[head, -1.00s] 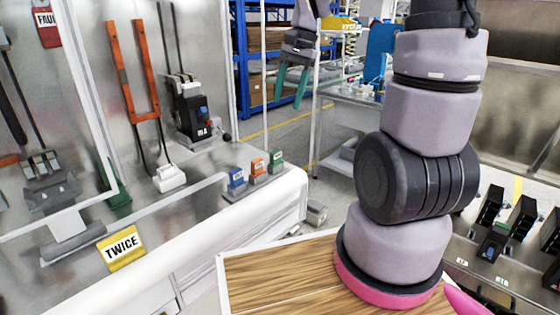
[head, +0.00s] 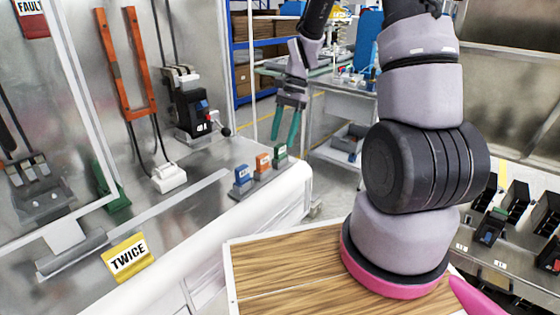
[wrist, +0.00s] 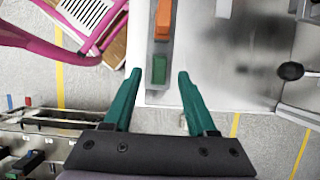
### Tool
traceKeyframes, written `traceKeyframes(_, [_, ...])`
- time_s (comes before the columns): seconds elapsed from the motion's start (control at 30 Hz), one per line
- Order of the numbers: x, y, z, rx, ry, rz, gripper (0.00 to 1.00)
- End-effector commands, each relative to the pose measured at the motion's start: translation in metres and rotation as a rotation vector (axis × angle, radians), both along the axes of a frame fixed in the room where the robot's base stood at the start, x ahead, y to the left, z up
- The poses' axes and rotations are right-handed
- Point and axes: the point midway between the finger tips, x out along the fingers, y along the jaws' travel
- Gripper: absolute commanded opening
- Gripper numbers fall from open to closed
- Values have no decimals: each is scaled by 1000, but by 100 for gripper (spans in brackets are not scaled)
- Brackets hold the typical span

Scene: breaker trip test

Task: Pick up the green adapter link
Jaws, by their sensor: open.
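The green adapter link (head: 280,152) sits at the right end of a row of small blocks near the bench's right end. In the wrist view the green link (wrist: 159,69) lies ahead of my fingertips, roughly centred between them. My gripper (head: 285,138) has green fingers and points down close beside and above the link in the head view. In the wrist view my gripper (wrist: 157,75) is open and empty, with its fingers apart from the link.
An orange link (head: 263,162) and a blue link (head: 241,175) stand beside the green one. A black breaker with a lever (head: 195,110) stands behind them.

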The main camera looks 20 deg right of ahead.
Motion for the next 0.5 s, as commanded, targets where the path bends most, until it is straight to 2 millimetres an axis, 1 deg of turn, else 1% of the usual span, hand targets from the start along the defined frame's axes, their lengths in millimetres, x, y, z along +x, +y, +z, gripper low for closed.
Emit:
traceKeyframes(0.03, [-3,2,-9,1,6,1,57])
traceKeyframes(0.1, [-4,4,-19,1,4,0,57])
traceKeyframes(0.2, [-7,9,-31,1,4,0,57])
traceKeyframes(0.33, [-9,11,-39,0,2,1,57])
traceKeyframes(0.5, [-8,11,-39,-1,1,0,57])
